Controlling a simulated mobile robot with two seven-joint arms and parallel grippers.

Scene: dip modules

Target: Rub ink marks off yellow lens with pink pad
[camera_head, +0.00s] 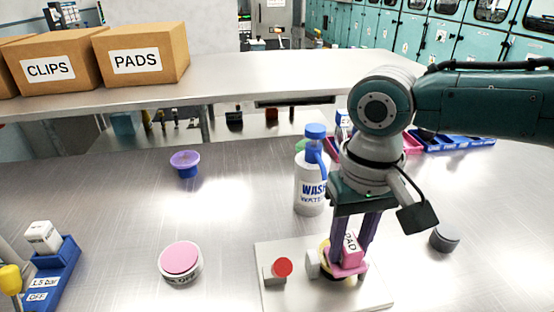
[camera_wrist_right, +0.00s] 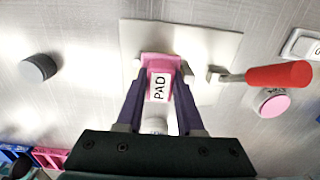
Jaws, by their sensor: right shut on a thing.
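My right gripper (camera_head: 351,250) is shut on the pink pad (camera_head: 349,257), a block with a white "PAD" label and a wider pink base. The pad also shows between the purple fingers in the right wrist view (camera_wrist_right: 160,62). The pad is low over the yellow lens (camera_head: 324,246), of which only yellow edges show behind and beside it. Whether pad and lens touch, I cannot tell. Ink marks are hidden. The lens is at a fixture with a red-ended clamp (camera_head: 282,267) on a white plate (camera_head: 262,250). My left gripper is not in view.
A wash water bottle (camera_head: 309,185) stands behind the plate. A round pink-topped tin (camera_head: 180,261) is left, a purple cup (camera_head: 185,163) further back. A blue bin (camera_head: 55,270) is far left, a dark grey cylinder (camera_head: 444,238) right. Bare table lies between the tin and plate.

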